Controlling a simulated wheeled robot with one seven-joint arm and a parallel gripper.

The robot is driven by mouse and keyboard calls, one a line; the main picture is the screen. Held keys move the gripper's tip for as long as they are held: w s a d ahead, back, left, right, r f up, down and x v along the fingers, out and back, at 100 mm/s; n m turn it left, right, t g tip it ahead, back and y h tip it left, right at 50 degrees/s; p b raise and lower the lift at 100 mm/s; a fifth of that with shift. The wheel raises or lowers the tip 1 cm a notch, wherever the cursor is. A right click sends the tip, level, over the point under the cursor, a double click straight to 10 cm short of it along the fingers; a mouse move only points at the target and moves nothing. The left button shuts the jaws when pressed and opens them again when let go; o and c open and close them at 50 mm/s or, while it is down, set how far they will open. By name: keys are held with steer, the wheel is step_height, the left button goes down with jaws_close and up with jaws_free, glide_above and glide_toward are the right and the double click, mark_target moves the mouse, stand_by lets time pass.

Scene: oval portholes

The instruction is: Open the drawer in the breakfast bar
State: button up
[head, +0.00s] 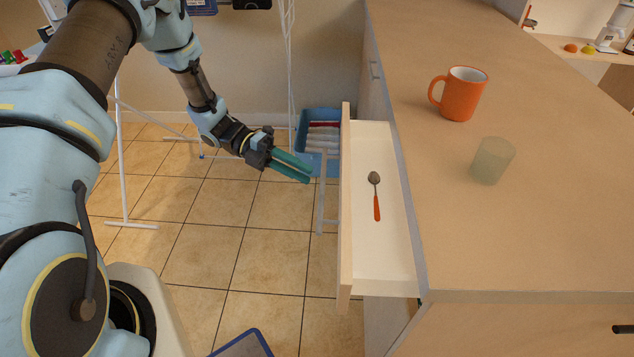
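The drawer (376,268) in the breakfast bar (530,240) stands pulled out to the left of the counter. A spoon (375,195) with an orange handle lies inside it. The drawer's bar handle (321,205) is on its outer left face. My gripper (308,176) is left of the drawer front, close to the handle's upper end.
An orange mug (459,94) and a greenish cup (492,161) stand on the countertop. A blue crate (312,116) with rolled items sits on the floor behind my gripper. A white drying rack (124,190) stands at left.

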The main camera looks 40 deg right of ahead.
steer(key=shift+b+v, duration=0.4)
steer(key=shift+v, duration=2.05)
